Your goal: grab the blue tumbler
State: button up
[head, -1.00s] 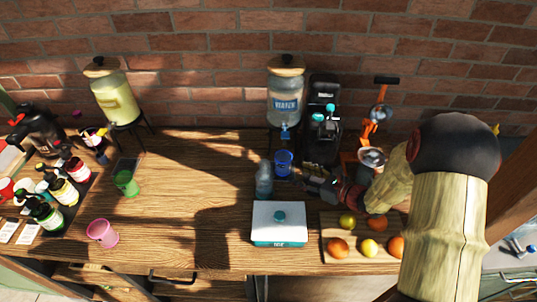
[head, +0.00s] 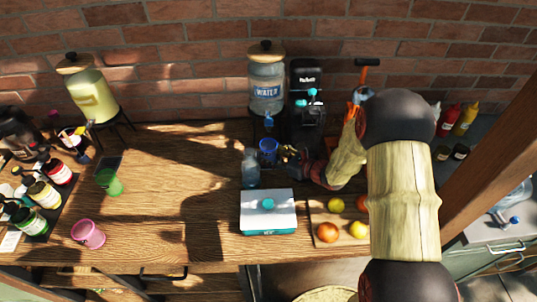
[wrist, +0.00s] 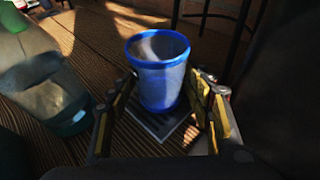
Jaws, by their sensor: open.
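The blue tumbler (head: 268,151) stands upright below the water dispenser's tap in the head view. In the wrist view the tumbler (wrist: 158,72) sits on a dark square drip mat (wrist: 152,128), with its open rim up. My gripper (head: 290,156) is just right of the tumbler in the head view. In the wrist view my gripper (wrist: 160,112) is open, with one finger on each side of the tumbler's lower part. I cannot tell whether either finger touches it.
A clear bottle (head: 251,168) stands close left of the tumbler; it also shows in the wrist view (wrist: 45,80). The water dispenser (head: 266,85) is behind, a black machine (head: 306,100) behind right. A white-and-teal box (head: 268,211) and fruit board (head: 318,215) are in front.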

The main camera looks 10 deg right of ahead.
jog(key=shift+c, duration=0.9)
jog(key=c, duration=0.7)
jog(key=shift+c, duration=0.5)
jog(key=shift+s+r, duration=0.15)
jog(key=shift+r, duration=0.05)
jog(key=shift+s+d+r+p, duration=0.35)
jog(key=shift+s+d+r, duration=0.2)
jog(key=shift+s+r, duration=0.15)
jog(key=r+p+v, duration=0.1)
jog(key=p+v, duration=0.1)
jog(key=v, duration=1.1)
jog(key=shift+a+r, duration=0.15)
jog(key=shift+r, duration=0.2)
